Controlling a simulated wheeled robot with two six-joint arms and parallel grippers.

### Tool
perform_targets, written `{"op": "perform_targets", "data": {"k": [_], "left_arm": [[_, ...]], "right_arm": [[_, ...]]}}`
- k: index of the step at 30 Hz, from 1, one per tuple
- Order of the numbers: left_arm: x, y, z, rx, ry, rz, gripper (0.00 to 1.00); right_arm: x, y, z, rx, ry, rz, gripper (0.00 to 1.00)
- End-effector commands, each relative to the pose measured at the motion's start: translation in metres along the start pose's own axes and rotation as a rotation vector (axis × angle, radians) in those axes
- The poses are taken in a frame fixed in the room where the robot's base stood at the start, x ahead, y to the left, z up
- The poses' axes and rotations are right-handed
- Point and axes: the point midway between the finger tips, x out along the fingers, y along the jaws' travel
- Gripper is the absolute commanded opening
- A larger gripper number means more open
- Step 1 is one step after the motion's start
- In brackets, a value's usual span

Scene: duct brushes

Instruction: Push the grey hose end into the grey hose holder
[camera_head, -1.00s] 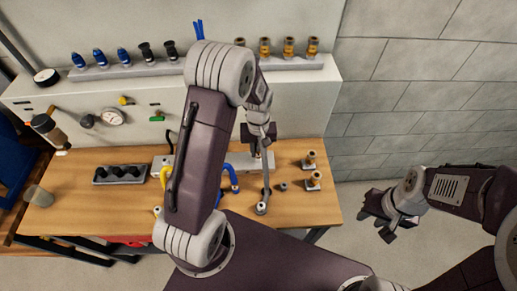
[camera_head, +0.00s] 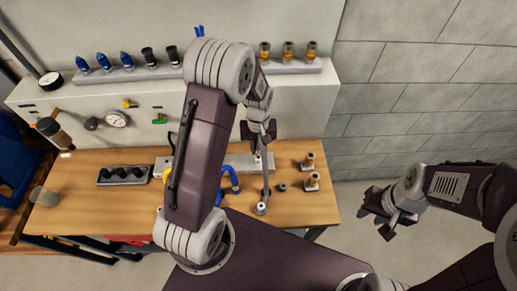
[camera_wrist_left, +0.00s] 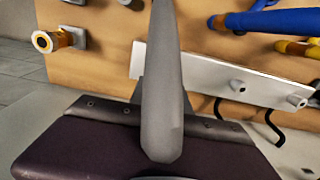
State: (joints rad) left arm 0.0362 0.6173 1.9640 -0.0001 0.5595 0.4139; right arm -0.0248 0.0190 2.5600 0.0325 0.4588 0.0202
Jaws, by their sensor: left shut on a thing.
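My left gripper (camera_head: 261,132) is shut on the grey hose (camera_head: 265,180) above the right part of the workbench. In the head view the hose runs down from the jaws to a round grey fitting (camera_head: 261,208) near the bench's front edge. The hose also stands large and upright in the middle of the left wrist view (camera_wrist_left: 163,80) and hides what is behind it. A pale rail (camera_wrist_left: 205,80) with silver studs lies beyond it; I cannot tell which stud is the grey hose holder. My right gripper (camera_head: 384,213) is open and empty, right of the bench.
A blue hose (camera_head: 229,180) curves left of the grey hose. Brass fittings (camera_head: 308,161) stand on the bench's right side. A tray of black pieces (camera_head: 123,175) lies at left. A shelf of nozzles and brushes (camera_head: 220,72) runs behind. My left arm hides the bench's middle.

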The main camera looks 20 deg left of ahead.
Motion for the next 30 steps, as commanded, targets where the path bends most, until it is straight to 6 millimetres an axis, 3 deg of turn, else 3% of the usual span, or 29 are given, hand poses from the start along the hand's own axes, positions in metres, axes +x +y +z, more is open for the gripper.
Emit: {"op": "perform_targets", "data": {"k": [22,30], "left_arm": [[-0.032,0.000,0.000,0.000,0.000,0.000,0.00],[-0.033,0.000,0.000,0.000,-0.001,0.000,0.00]], "right_arm": [[-0.030,-0.001,-0.003,0.000,0.000,0.000,0.34],[-0.031,-0.001,-0.003,0.000,0.000,0.000,0.34]]}}
